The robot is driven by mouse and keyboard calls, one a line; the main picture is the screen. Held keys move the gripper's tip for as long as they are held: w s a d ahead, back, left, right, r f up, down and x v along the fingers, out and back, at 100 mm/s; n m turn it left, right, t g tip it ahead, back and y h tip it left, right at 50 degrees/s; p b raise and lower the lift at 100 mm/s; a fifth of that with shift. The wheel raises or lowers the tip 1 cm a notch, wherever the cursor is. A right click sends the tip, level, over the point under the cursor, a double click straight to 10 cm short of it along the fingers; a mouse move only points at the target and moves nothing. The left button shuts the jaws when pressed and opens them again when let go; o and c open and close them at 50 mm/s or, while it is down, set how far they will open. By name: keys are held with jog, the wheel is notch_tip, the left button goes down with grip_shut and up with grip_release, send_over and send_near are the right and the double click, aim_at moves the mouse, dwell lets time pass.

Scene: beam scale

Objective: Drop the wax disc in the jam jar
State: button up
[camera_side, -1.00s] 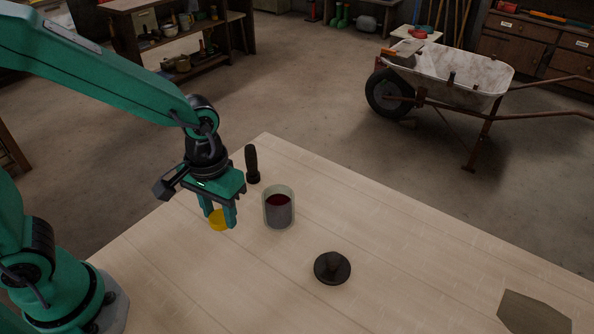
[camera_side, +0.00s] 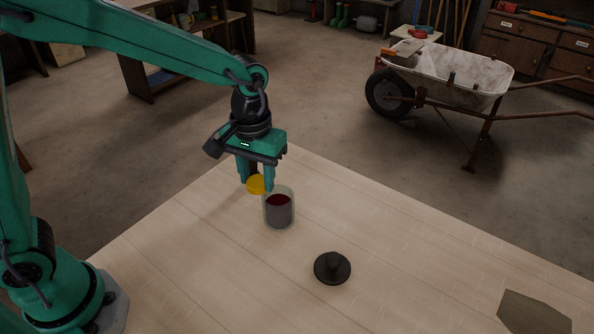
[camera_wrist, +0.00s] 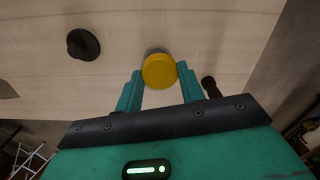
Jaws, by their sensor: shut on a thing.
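The yellow wax disc (camera_side: 256,184) is held between the two fingers of my gripper (camera_side: 256,178), which is shut on it. In the wrist view the wax disc (camera_wrist: 159,71) sits between the fingertips of my gripper (camera_wrist: 160,75). The jam jar (camera_side: 279,210) is a clear glass with dark red contents, upright on the table. In the side view the disc is just left of the jar's rim and a little above it. In the wrist view the disc covers most of the jar (camera_wrist: 155,50).
A dark round knobbed object (camera_side: 332,267) stands on the table right of the jar. A dark upright handle-like object (camera_wrist: 210,87) stands near the jar, mostly hidden by my gripper in the side view. A flat grey-brown piece (camera_side: 533,312) lies at right. The wooden table (camera_side: 420,250) is otherwise clear.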

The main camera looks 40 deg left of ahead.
notch_tip(320, 180, up, 2)
send_over(278, 204)
jog(key=shift+f, duration=0.25)
dwell(0.5)
jog(key=shift+f, duration=3.35)
jog(key=o, duration=1)
